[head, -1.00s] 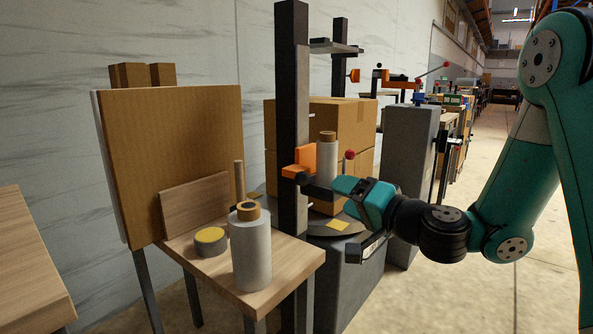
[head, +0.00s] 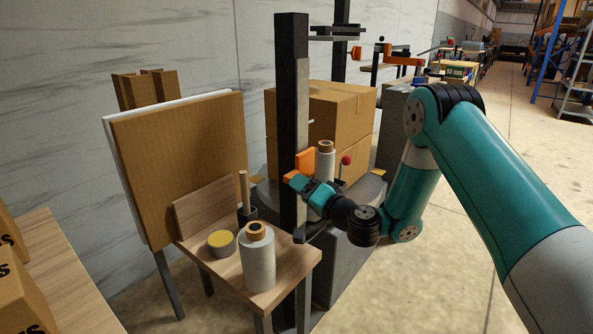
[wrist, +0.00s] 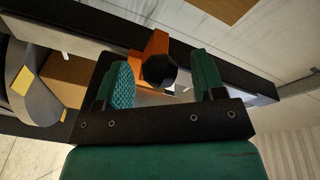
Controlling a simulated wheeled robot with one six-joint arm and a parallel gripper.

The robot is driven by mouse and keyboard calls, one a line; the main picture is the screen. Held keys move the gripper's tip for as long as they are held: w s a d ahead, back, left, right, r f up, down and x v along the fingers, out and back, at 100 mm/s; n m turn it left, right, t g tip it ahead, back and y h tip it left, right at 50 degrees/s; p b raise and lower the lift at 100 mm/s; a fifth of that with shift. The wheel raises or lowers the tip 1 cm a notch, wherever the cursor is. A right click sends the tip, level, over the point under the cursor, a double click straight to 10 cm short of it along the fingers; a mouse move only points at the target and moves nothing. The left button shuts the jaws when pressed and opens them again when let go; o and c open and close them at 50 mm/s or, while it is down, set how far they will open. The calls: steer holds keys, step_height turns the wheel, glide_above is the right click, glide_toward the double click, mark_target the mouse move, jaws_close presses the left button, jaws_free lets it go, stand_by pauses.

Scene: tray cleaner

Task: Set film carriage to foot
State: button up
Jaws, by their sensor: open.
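The film carriage (head: 305,159) is an orange block on a dark upright mast (head: 291,110). It sits around mid-height, above the small table's top, with a pale film roll (head: 325,160) beside it. My gripper (head: 296,181) is open at the carriage's near side. In the wrist view the two teal fingers (wrist: 162,84) stand apart. The orange carriage part (wrist: 153,45) with a dark round knob (wrist: 158,72) shows between and beyond them. I cannot tell whether either finger touches it. The mast's foot is partly hidden by the table.
A wooden table (head: 215,270) in front holds a film roll (head: 257,262) and a tape roll (head: 221,244). Stacked cartons (head: 340,110) stand on the grey turntable (head: 368,195) behind my gripper. A red-knobbed lever (head: 346,161) is close by. The floor at right is open.

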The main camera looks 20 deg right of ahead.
steer(key=shift+p+x, duration=0.3)
steer(key=shift+x, duration=1.2)
